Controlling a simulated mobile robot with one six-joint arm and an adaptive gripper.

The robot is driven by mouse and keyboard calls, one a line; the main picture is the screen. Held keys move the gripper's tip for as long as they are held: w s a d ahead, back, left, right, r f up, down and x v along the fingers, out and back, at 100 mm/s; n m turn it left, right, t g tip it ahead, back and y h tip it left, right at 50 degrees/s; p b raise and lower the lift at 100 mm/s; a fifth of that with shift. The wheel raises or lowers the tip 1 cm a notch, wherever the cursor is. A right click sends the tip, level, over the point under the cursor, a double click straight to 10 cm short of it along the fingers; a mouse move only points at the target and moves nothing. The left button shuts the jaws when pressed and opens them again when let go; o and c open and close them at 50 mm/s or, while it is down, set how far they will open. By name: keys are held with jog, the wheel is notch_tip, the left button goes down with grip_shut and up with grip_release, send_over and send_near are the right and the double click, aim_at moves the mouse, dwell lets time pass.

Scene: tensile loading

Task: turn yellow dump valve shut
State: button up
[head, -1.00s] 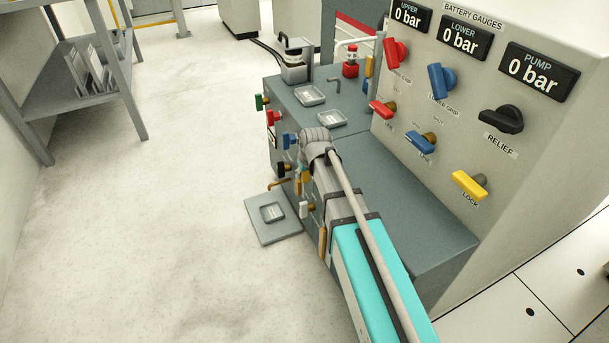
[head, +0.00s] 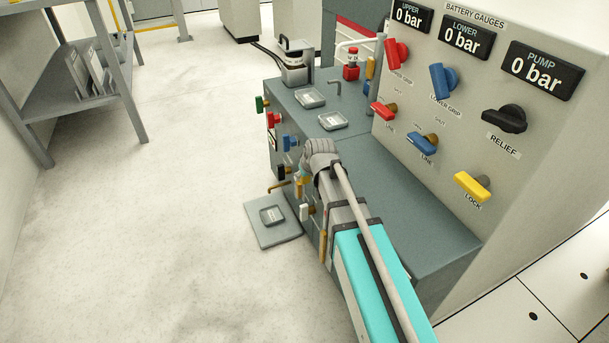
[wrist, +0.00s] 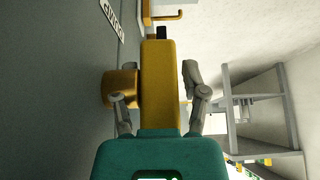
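The yellow dump valve handle (wrist: 158,85) stands lengthwise in the middle of the wrist view, with its brass stem (wrist: 118,88) running left to the grey panel. My gripper (wrist: 158,95) is open, with one finger on each side of the handle. The left finger is by the stem and the right finger has a narrow gap to the handle. In the head view, my gripper is mostly hidden behind my wrist, and a bit of yellow handle (head: 301,187) shows beside it at the cabinet's front.
Other valve handles sit close by on the cabinet front: green (head: 261,104), red (head: 273,120), blue (head: 290,142), black (head: 283,172) and white (head: 305,212). A bent brass pipe (head: 278,187) sticks out beside them. A grey floor plate (head: 285,235) lies below.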

jog(key=shift+w+g+p, duration=0.15)
jog(key=shift+g+p, duration=0.2)
jog(key=shift+g, duration=0.05)
